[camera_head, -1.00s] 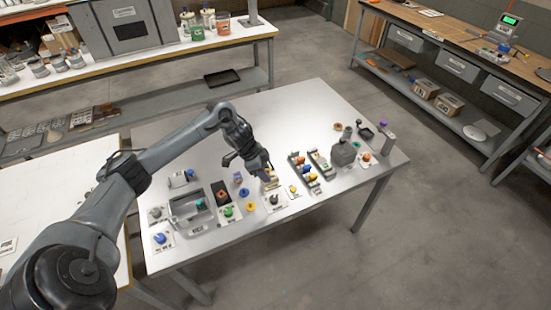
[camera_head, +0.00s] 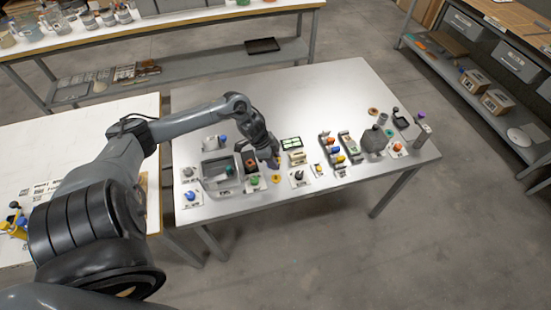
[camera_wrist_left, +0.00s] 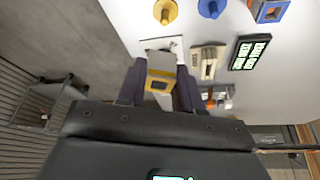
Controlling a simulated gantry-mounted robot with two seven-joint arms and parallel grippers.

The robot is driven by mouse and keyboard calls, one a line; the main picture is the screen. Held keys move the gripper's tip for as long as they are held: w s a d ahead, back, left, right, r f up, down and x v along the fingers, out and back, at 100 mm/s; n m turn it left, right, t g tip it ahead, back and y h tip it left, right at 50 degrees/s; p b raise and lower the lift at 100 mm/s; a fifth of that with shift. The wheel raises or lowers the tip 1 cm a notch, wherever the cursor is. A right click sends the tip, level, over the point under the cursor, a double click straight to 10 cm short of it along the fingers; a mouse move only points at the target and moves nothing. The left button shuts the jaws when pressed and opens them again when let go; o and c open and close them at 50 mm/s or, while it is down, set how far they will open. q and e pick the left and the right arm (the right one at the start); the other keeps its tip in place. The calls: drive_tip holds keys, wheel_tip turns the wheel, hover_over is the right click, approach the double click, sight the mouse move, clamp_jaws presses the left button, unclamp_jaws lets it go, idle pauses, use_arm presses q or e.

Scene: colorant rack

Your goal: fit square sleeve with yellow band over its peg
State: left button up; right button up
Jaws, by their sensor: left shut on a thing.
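My left gripper (camera_wrist_left: 160,88) is shut on the square sleeve (camera_wrist_left: 161,72), a grey-beige block with a yellow band and a dark square opening. In the wrist view, a white plate (camera_wrist_left: 172,44) shows partly behind the sleeve, which hides much of it; whether they touch I cannot tell. In the head view, my left gripper (camera_head: 274,162) is over the table near a yellow disc (camera_head: 276,179), and the sleeve is hard to make out. A peg plate with a black knob (camera_head: 298,177) and a small plate with yellow (camera_head: 319,169) stand to its right. My right gripper is not in view.
A beige block (camera_head: 297,158) and a display (camera_head: 291,143) stand right of the gripper. A grey bin (camera_head: 220,185) and green-knob plate (camera_head: 254,181) are to its left. The table's back is clear.

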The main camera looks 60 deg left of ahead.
use_arm(q)
drive_tip(key=b, duration=0.2)
hover_over(274, 178)
drive_tip(key=shift+w+f, duration=0.1)
drive_tip(key=shift+f, duration=2.75)
drive_tip(key=shift+d, duration=0.1)
drive_tip(key=shift+f, duration=0.2)
drive_tip(key=shift+f+b, duration=0.7)
drive_tip(key=shift+f, duration=0.25)
drive_tip(key=shift+f+b, duration=0.4)
drive_tip(key=shift+f, duration=0.4)
drive_tip(key=o, duration=1.1)
